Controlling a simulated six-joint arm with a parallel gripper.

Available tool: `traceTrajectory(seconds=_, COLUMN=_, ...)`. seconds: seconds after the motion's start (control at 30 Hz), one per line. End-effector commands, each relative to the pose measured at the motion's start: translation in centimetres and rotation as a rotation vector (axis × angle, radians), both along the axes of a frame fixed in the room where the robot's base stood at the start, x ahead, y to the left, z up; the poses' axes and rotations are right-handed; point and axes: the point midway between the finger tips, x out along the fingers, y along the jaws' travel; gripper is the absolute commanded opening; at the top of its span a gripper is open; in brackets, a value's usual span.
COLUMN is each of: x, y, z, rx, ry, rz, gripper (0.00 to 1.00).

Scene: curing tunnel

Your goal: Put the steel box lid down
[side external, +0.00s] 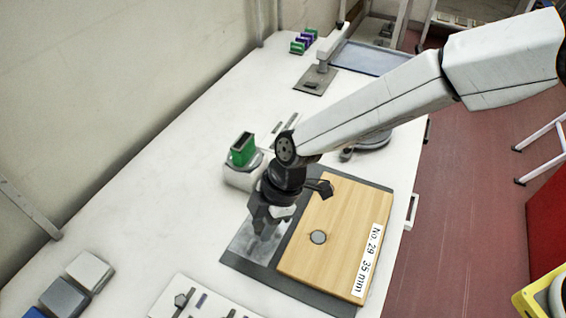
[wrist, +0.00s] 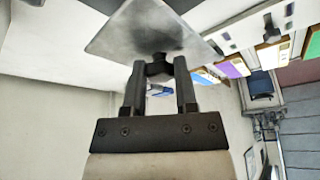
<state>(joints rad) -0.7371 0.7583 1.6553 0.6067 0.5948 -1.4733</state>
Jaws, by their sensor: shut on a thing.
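The steel box lid (wrist: 150,30) is a flat grey metal plate with a dark knob (wrist: 158,68), seen at the top of the wrist view. My gripper (wrist: 160,74) is shut on the knob, one finger on each side. In the side view my gripper (side external: 268,222) points down over the left part of a dark mat (side external: 310,297), left of a wooden board (side external: 335,215). The lid (side external: 247,248) shows there as a grey sheet below the fingers, partly hidden by them. I cannot tell whether it touches the mat.
The wooden board carries a round grey disc (side external: 318,237) and a label. A green block (side external: 243,149) on a white unit (side external: 243,175) stands close behind my gripper. A white panel (side external: 190,300) lies in front, and grey boxes (side external: 65,298) at front left.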

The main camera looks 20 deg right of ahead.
Motion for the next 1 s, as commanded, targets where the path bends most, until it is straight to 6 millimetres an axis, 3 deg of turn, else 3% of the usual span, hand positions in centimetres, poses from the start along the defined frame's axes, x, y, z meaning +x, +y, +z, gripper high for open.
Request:
traceTrajectory(seconds=0.4, x=2.4, y=2.1, z=-3.9, rx=-0.001, ry=0.001, rz=0.0, gripper=0.0)
traceTrajectory(seconds=0.87, x=3.0, y=2.6, z=-4.8, rx=0.0, ry=0.0, rz=0.001, gripper=0.0)
traceTrajectory(seconds=1.0, x=3.2, y=2.7, z=-6.1, rx=-0.001, ry=0.001, rz=-0.001, gripper=0.0)
